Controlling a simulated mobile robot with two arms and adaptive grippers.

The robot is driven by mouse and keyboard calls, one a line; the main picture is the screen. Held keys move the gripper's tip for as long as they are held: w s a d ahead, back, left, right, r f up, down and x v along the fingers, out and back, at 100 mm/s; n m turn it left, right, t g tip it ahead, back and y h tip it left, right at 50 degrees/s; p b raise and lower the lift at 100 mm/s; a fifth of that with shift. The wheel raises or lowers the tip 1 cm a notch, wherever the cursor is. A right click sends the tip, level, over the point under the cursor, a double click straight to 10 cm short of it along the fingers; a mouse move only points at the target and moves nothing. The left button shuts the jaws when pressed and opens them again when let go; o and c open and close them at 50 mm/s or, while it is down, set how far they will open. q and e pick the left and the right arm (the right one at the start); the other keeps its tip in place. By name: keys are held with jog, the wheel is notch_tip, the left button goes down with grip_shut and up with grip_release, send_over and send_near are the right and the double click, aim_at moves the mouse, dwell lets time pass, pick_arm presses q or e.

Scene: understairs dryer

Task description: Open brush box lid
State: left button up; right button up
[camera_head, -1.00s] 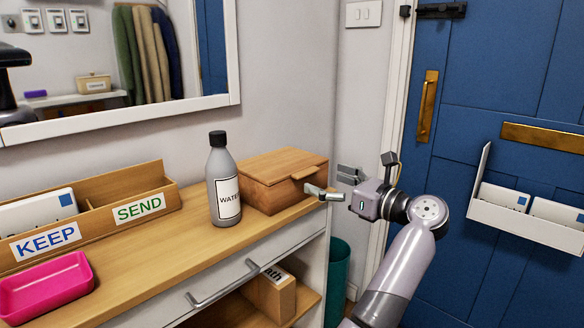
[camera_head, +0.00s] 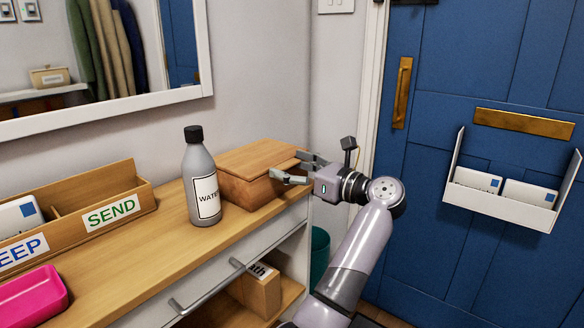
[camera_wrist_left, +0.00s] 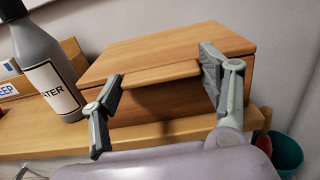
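The wooden brush box (camera_head: 243,188) stands on the shelf top, to the right of the water bottle. Its lid (camera_head: 262,155) lies flat and closed on it; the lid also shows in the left wrist view (camera_wrist_left: 165,45). A thin tab (camera_wrist_left: 160,76) sticks out from the lid's front edge. My left gripper (camera_head: 293,168) is at the box's front right. In the left wrist view its fingers (camera_wrist_left: 160,82) are spread wide, one on each side of the tab, with a gap at the left finger. Whether the right finger touches the box is unclear. My right gripper is out of view.
The water bottle (camera_head: 201,180) stands close to the box's left side. A wooden letter tray (camera_head: 140,190) and a pink tray (camera_head: 32,298) are further left. A drawer handle (camera_head: 215,290) is below the shelf edge. A teal bin (camera_head: 319,250) stands on the floor at right.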

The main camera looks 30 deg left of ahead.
pick_arm(q)
grip_shut()
dwell(0.7)
jog(key=c, duration=1.5)
grip_release()
jog(key=o, duration=2)
